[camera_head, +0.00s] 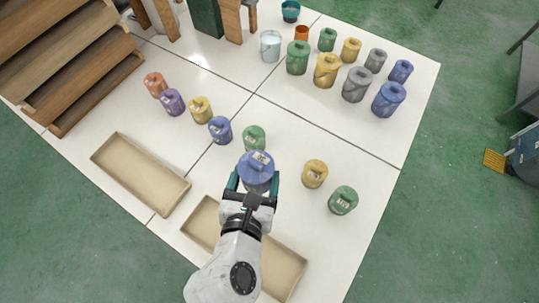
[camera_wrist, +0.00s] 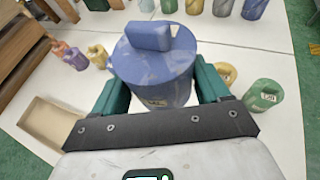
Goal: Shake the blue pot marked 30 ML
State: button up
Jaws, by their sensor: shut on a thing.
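A large blue pot (camera_head: 256,168) with a lid and a raised block handle is between the teal fingers of my gripper (camera_head: 254,186). My gripper is shut on it. It also fills the middle of the wrist view (camera_wrist: 155,68), nearly upright, with a small label low on its front that is too small to read. Other blue pots stand on the table: a small one (camera_head: 220,129) left of the held pot, and a larger one (camera_head: 388,99) and a smaller one (camera_head: 401,71) at the back right. Their marks are not legible.
Two tan trays, one at the left (camera_head: 140,172) and one partly under my arm (camera_head: 283,272), lie on the white table. A green pot (camera_head: 254,138) stands just behind the held pot. Yellow (camera_head: 314,173) and green (camera_head: 343,200) pots stand to its right. Wooden steps (camera_head: 70,55) are far left.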

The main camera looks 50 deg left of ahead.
jog(key=shift+a+r, duration=0.1)
jog(key=shift+a, duration=0.25)
jog(key=shift+d, duration=3.45)
jog(key=shift+a, duration=3.45)
jog(key=d, duration=0.3)
jog(key=shift+d, duration=0.3)
jog(key=shift+a, duration=0.1)
